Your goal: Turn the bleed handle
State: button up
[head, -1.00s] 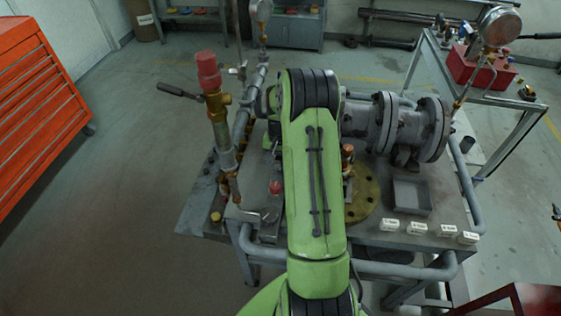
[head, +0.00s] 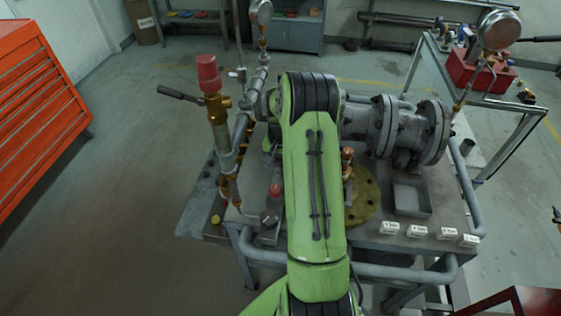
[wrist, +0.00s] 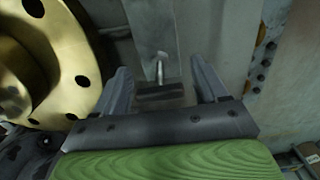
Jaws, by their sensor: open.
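In the wrist view, a small T-shaped handle, which I take to be the bleed handle (wrist: 160,90), shows as a dark crossbar on a thin bright stem. My gripper (wrist: 162,76) is open, with one finger on each side of the handle in the picture. Gaps show between the crossbar and both fingers. I cannot tell how deep the handle sits between them. In the head view my green arm covers the gripper, and I cannot make out the handle there.
A brass flange (wrist: 35,62) lies close on the left in the wrist view; it also shows in the head view (head: 368,198). A red-capped brass valve (head: 214,105) stands left of my arm. A grey tray (head: 412,198) and white labels (head: 418,232) are on the right.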

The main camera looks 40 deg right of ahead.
aim_at(280, 160)
notch_tip(280, 160, up, 16)
jog(key=p, duration=0.3)
jog(key=shift+f, duration=0.15)
